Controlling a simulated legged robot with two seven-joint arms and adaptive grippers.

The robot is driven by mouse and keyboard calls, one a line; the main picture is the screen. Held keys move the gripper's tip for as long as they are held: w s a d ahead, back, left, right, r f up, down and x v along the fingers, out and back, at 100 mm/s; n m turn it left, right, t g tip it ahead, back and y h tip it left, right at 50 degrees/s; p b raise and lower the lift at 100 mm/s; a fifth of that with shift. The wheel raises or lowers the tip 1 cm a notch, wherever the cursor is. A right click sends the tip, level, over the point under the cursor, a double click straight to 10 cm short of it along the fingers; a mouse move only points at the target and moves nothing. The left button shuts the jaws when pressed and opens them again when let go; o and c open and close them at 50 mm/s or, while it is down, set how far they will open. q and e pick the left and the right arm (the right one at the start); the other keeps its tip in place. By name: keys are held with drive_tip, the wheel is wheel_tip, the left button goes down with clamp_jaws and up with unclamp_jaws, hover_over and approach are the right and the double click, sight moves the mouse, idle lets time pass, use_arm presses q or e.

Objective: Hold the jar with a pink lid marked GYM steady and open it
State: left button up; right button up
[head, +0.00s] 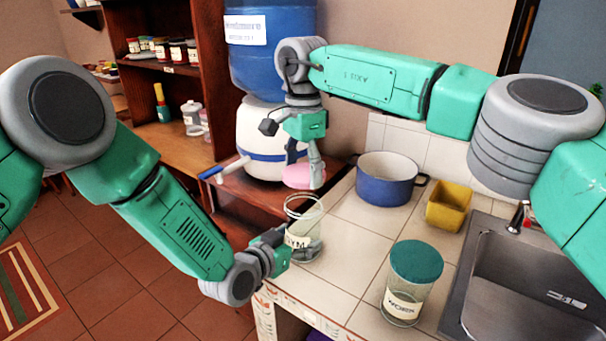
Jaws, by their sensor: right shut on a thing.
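The clear glass jar (308,217) stands upright near the counter's left edge, its label partly hidden with "YM" showing. Its top is open. The pink lid (298,178) is above the jar's mouth, apart from the rim. My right gripper (302,170) points down from above and is shut on the pink lid. My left gripper (279,246) is at the jar's lower left side, with its fingers by the label. It overlaps the jar in this view, and I cannot tell whether its fingers press on the glass.
A teal-lidded jar (416,262) labelled "WORMS" or similar stands to the right, by the sink (540,290). A blue pot (388,180) and a yellow container (449,205) stand behind. A white and blue water dispenser (262,130) is at the back left. White tiles between are clear.

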use_arm(q)
drive_tip(key=o, duration=0.3)
use_arm(e)
drive_tip(key=shift+w, duration=0.1)
